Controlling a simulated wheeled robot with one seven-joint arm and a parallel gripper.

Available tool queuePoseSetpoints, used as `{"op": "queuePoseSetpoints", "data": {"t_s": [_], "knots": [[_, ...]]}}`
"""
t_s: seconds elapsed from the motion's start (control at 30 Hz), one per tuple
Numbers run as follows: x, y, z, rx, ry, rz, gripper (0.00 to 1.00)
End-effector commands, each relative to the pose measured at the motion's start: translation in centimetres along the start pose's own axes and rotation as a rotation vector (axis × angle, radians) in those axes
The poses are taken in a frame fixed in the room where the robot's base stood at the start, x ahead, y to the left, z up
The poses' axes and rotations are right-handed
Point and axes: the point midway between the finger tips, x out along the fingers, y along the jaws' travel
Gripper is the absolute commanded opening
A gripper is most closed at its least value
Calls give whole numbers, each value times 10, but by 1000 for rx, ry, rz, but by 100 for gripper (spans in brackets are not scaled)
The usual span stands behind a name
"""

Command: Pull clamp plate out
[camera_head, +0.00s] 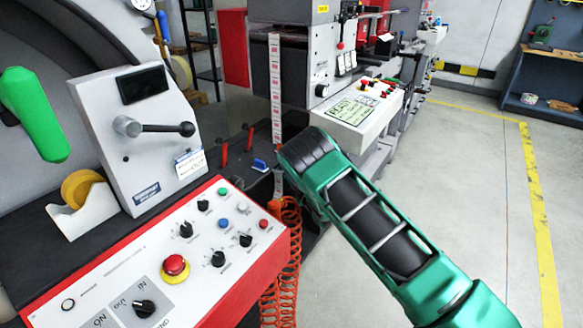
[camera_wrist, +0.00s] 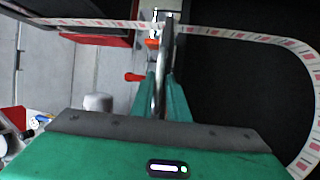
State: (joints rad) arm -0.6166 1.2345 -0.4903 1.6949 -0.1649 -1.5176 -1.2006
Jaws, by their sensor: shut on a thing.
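In the wrist view my gripper (camera_wrist: 162,100) points away from the camera, its two green fingers close together. A thin grey metal plate, seen nearly edge-on, stands upright between them; I take it to be the clamp plate (camera_wrist: 167,42). My gripper is shut on it. Its upper end reaches the white label strip (camera_wrist: 225,31) with red print; I cannot tell whether they touch. In the head view my green arm comes in from the lower right, and I cannot make out the gripper or the plate there.
The label strip (camera_head: 275,90) hangs beside the press in the head view. A red-framed control panel (camera_head: 130,265) and an orange coiled hose (camera_head: 288,250) are near my arm. A red-handled lever (camera_wrist: 134,77) is just left of the fingers. Open floor (camera_head: 490,200) lies to the right.

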Motion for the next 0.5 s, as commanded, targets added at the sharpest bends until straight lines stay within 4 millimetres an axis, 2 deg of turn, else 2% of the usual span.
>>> {"op": "queuePoseSetpoints", "data": {"t_s": [0.1,0.4,0.43,0.5], "knots": [[0,3,-7,6,11,9,0],[-1,3,-6,4,10,8,0],[-1,3,-6,4,9,8,17],[-1,3,-6,3,9,7,28]]}}
